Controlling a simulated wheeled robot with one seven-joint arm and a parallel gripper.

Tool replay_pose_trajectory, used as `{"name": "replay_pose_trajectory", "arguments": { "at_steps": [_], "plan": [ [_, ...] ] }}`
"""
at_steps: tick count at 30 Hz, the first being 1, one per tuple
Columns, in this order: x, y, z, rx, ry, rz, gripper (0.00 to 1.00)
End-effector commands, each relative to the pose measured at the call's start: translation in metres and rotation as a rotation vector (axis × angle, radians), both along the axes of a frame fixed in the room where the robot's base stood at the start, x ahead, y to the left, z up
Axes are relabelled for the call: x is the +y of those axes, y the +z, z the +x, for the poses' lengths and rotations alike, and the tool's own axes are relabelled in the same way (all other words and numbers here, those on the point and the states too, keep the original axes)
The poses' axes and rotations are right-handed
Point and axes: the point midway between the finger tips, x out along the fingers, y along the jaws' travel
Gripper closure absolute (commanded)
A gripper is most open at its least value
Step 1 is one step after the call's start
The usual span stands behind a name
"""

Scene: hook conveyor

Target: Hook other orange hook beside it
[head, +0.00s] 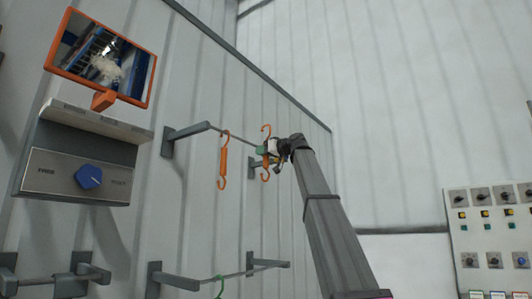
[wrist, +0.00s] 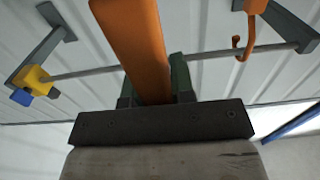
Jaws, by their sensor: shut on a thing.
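An orange hook (head: 265,172) is held in my gripper (head: 263,150), upright, near the right end of the upper rail; its curled top stands above the rail line. In the wrist view its orange body (wrist: 138,40) fills the space between the green fingers of my gripper (wrist: 157,85) and crosses in front of the rail. I cannot tell whether it touches the rail. The other orange hook (head: 223,162) hangs on the upper rail (head: 238,141) to its left; in the wrist view the hanging hook (wrist: 244,36) is at upper right, apart from the held one.
A yellow and blue piece (wrist: 32,82) sits by the rail's left end in the wrist view. A lower rail (head: 232,274) carries a green hook (head: 219,286). A dial box (head: 75,178) and an orange-framed mirror (head: 103,58) are at left; a control panel (head: 490,235) is at right.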

Motion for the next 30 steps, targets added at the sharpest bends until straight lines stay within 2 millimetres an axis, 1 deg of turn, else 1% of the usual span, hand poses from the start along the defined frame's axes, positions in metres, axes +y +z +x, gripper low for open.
{"name": "replay_pose_trajectory", "arguments": {
  "at_steps": [30],
  "plan": [
    [0.055, 0.000, 0.044, -0.001, 0.001, 0.001, 1.00]
  ]
}}
